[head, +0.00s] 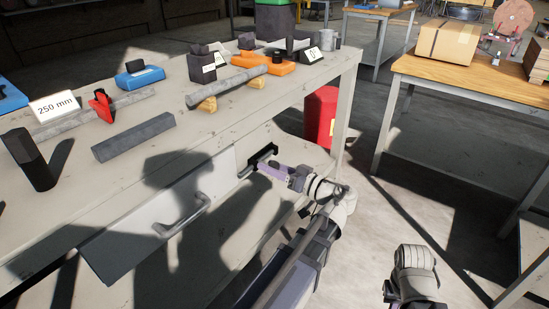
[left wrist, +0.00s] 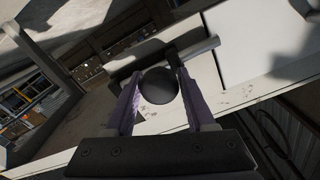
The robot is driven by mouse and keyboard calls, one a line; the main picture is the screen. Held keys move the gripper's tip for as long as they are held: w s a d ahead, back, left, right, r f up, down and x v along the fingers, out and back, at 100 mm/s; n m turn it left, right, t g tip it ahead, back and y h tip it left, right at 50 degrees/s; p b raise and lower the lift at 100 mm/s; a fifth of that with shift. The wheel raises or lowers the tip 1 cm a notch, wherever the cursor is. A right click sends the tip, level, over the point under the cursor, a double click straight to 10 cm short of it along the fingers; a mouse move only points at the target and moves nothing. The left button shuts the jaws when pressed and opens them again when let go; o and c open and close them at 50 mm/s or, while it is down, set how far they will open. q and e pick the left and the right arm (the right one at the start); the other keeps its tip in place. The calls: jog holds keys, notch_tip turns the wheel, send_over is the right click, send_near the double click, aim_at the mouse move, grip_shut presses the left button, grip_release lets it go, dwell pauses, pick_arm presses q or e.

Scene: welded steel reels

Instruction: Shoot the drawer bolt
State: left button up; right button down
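The drawer bolt (head: 258,161) is a dark mount with a pale metal rod, on the bench's front below the top. Its dark round knob (left wrist: 158,88) sits between my left gripper's purple fingers in the left wrist view, its sides meeting them. My left gripper (head: 265,168) reaches in from the lower right in the head view. The grey drawer front (head: 130,250) with a bar handle (head: 183,218) is left of the bolt. Whether the rod is in a keeper is hidden. My right arm shows at the lower right; its fingers are out of frame.
The bench top holds a dark hexagonal bar (head: 28,160), a grey block (head: 133,137), a round bar (head: 227,86) on wooden blocks and a 250 mm sign (head: 54,106). A red bin (head: 321,117) stands behind the bench leg.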

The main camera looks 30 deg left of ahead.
pick_arm(q)
jog(key=o, duration=0.3)
jog(key=shift+o, duration=0.2)
jog(key=d, duration=0.7)
jog(key=shift+s, duration=0.2)
dwell(0.6)
jog(key=s+d+f+m+h+p, duration=0.1)
jog(key=s+d+f+m+h, duration=0.1)
jog(key=d+f+m+h, duration=0.3)
jog(key=s+d+f+m+h+p, duration=0.1)
jog(key=s+d+f+m+h, duration=0.15)
jog(key=f, duration=0.45)
jog(key=s+d+f+m+g+h+p, duration=0.1)
jog(key=s+d+f+m+h, duration=0.3)
jog(key=d, duration=0.4)
jog(key=s+d+f+m+h, duration=0.25)
jog(key=d+m+h, duration=0.25)
jog(key=d, duration=0.3)
notch_tip(320, 180, up, 38)
jog(key=p, duration=3.8)
jog(key=shift+d+f, duration=0.2)
jog(key=shift+f, duration=0.05)
